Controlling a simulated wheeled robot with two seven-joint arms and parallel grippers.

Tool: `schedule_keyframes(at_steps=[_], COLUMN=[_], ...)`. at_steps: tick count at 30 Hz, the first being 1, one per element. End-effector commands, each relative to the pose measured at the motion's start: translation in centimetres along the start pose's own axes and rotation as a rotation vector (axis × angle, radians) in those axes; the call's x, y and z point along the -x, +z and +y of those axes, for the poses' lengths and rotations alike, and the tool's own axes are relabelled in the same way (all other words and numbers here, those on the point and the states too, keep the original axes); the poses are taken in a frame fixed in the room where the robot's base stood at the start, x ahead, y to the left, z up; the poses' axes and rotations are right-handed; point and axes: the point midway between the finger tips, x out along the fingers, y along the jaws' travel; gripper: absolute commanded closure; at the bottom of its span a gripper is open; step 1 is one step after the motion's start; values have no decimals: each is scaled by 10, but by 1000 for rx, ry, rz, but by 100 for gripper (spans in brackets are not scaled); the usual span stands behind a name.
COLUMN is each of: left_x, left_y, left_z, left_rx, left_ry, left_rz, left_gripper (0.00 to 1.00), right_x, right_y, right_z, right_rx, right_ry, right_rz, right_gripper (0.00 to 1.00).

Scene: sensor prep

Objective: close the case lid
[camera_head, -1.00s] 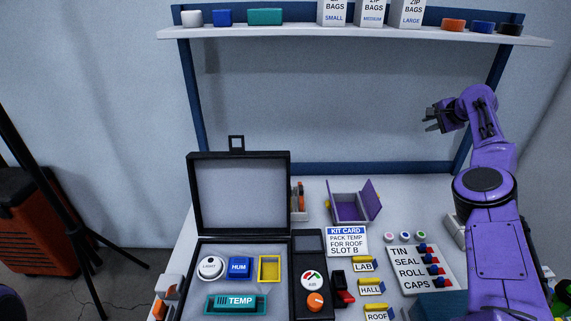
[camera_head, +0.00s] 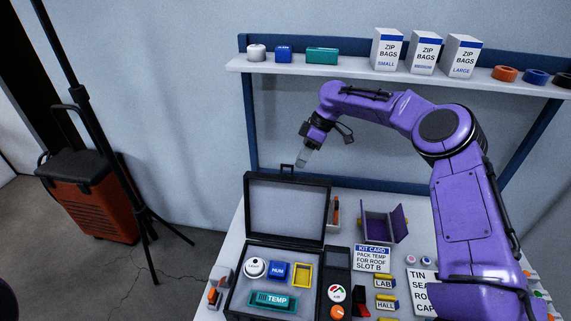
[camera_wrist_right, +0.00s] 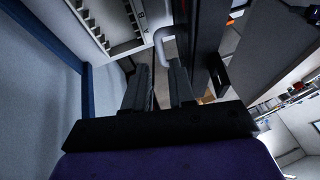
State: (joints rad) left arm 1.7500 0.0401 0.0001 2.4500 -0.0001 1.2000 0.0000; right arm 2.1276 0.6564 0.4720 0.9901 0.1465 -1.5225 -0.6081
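The black case (camera_head: 237,297) lies open on the table. Its lid (camera_head: 285,212) stands upright at the back, grey lining facing forward, with a small black handle loop (camera_head: 287,168) on its top edge. My right gripper (camera_head: 301,158) points down just above and beside that loop. In the right wrist view its two fingers (camera_wrist_right: 158,80) stand apart with a gap between them. A pale bent bar (camera_wrist_right: 162,38) shows near the fingertips; I cannot tell whether they touch it. My left gripper is out of view.
In the case are a round white sensor (camera_head: 254,267), a blue HUM block (camera_head: 279,271), a teal TEMP block (camera_head: 272,300) and a yellow frame (camera_head: 302,275). A purple box (camera_head: 377,228) and kit card (camera_head: 372,258) stand to the right. The shelf (camera_head: 345,73) runs behind.

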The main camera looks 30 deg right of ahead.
Motion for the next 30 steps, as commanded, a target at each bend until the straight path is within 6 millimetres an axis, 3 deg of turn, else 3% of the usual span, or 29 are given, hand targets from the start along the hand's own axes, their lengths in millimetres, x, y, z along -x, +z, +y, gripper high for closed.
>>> schedule_keyframes(at_steps=[3,9,17,18,20,21,30], left_x=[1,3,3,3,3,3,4], left_y=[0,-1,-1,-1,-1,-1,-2], left_z=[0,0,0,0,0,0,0], left_rx=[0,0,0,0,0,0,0], left_ry=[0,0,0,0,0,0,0], left_rz=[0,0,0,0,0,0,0], left_gripper=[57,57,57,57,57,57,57], right_x=[-26,-53,-57,-57,-57,-57,-59], right_y=[-1,-2,-2,-2,-2,-2,-11], right_z=[0,0,0,0,0,0,-5], right_rx=[-1,0,-1,-1,-2,-2,13], right_ry=[-3,-1,2,2,2,2,10], right_rz=[-3,-1,0,0,0,0,-1], right_gripper=[76,76,76,79,98,100,100])
